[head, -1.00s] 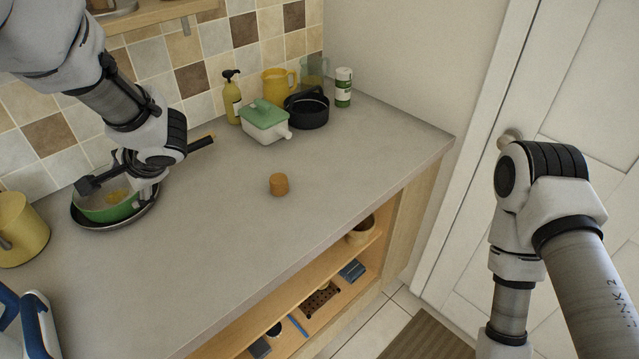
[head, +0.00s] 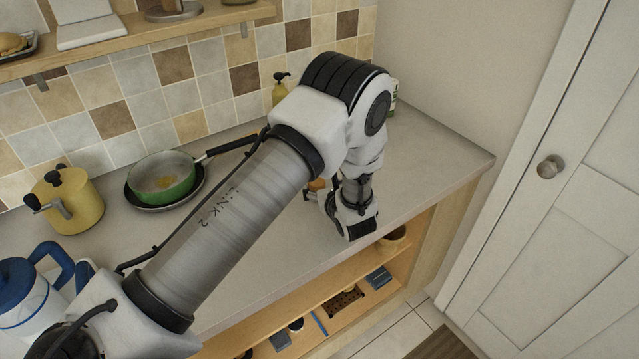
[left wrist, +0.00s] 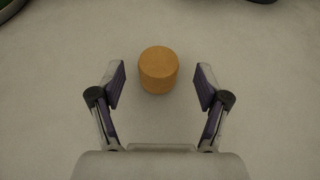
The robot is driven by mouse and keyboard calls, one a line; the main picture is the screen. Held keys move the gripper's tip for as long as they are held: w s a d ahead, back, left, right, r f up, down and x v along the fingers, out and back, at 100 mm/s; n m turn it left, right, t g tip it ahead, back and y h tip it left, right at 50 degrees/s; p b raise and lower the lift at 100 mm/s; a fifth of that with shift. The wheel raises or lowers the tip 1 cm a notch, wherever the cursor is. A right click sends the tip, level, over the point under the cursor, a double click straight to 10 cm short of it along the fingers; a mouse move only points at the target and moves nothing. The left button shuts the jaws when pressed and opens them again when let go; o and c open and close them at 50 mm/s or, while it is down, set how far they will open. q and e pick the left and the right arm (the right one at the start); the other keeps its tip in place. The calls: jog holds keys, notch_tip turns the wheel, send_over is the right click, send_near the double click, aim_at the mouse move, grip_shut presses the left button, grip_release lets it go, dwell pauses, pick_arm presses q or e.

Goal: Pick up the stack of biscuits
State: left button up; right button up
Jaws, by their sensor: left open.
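The stack of biscuits (left wrist: 158,70) is a short, round, orange-brown cylinder standing on the grey counter in the left wrist view. My left gripper (left wrist: 160,82) is open, with one finger on each side of the stack and a gap to both. The stack lies about level with the fingertips. In the head view, a small orange-brown part of the stack (head: 317,184) shows beside my left wrist, and my arm hides most of the gripper. My right gripper is in neither current view.
A green pan (head: 163,178) sits at the back left, beside a yellow kettle (head: 70,200) and a blue-and-white jug (head: 25,295). An open shelf (head: 340,285) lies below the counter's front edge. My arm hides most items at the back right.

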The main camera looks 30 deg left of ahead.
pick_arm(q)
jog(key=p+x, duration=0.1)
jog(key=x, duration=0.3)
jog(key=shift+s+r, duration=0.1)
jog(key=shift+r, duration=0.05)
jog(key=c, duration=1.2)
jog(key=shift+r, duration=0.15)
jog(key=shift+c, duration=0.2)
